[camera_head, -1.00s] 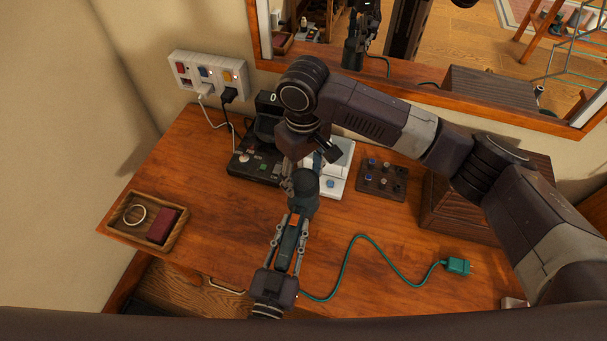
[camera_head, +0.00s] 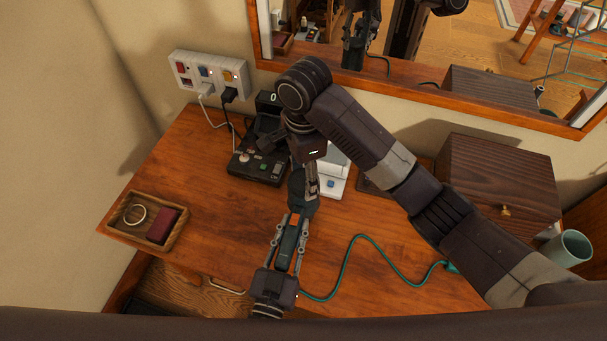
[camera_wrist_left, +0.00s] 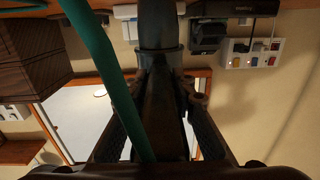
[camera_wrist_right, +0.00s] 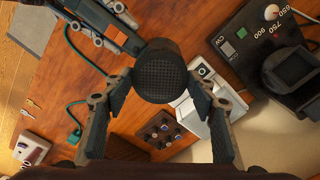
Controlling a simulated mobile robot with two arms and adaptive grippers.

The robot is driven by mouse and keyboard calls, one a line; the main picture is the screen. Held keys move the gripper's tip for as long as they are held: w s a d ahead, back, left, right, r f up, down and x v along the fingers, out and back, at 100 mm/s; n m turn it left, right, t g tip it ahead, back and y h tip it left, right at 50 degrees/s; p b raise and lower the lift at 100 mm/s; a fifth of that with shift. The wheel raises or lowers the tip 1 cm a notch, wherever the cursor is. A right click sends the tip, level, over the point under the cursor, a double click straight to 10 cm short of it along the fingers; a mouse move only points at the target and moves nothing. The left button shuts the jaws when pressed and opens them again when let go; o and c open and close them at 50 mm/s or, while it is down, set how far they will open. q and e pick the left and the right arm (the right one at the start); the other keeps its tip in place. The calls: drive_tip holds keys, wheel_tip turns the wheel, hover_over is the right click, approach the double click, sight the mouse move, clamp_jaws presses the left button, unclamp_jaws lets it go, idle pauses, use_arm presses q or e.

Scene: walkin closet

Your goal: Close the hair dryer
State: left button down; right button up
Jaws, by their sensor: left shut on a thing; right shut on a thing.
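The dark teal hair dryer (camera_head: 298,192) is held above the front of the wooden tabletop, its teal cord (camera_head: 352,250) trailing right. My left gripper (camera_head: 293,225) is shut on its handle from below. My right gripper (camera_head: 310,180) comes from above and is shut on the dryer's head. In the right wrist view the dryer's round grille (camera_wrist_right: 160,70) shows between my right fingers. In the left wrist view the dark dryer (camera_wrist_left: 160,60) runs up between my left fingers, with the cord (camera_wrist_left: 100,60) passing beside it. The fold angle between handle and head is hard to judge.
A wall socket strip (camera_head: 208,75) is at the back left. A black device (camera_head: 258,160) and a white device (camera_head: 333,175) stand behind the dryer. A wooden tray (camera_head: 178,235) lies left, a brown box (camera_head: 497,180) and mug (camera_head: 567,248) right.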

drive_tip(key=m, duration=0.7)
drive_tip(key=shift+w, duration=0.1)
drive_tip(key=o, duration=0.9)
wheel_tip(320, 180, up, 12)
use_arm(q)
drive_tip(key=c, duration=1.5)
unclamp_jaws()
drive_tip(key=shift+c, duration=0.2)
drive_tip(key=v, duration=1.2)
